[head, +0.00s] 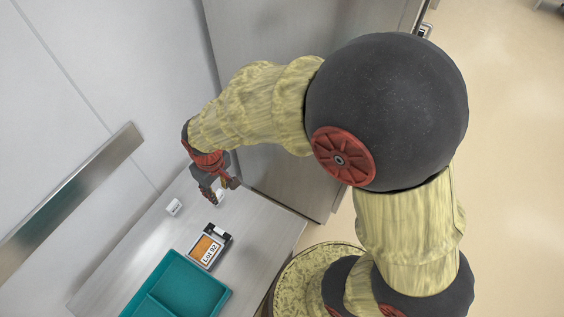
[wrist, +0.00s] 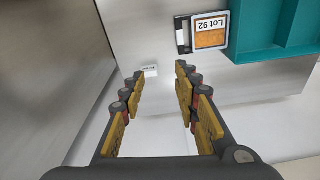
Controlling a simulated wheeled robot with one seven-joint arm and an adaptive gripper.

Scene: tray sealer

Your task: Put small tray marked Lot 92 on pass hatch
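I cannot tell which surface is the pass hatch.
The teal tray (head: 164,311) stands on the steel counter (head: 133,240). A tall steel cabinet (head: 270,70) rises behind my gripper. Bare counter lies around the sign.

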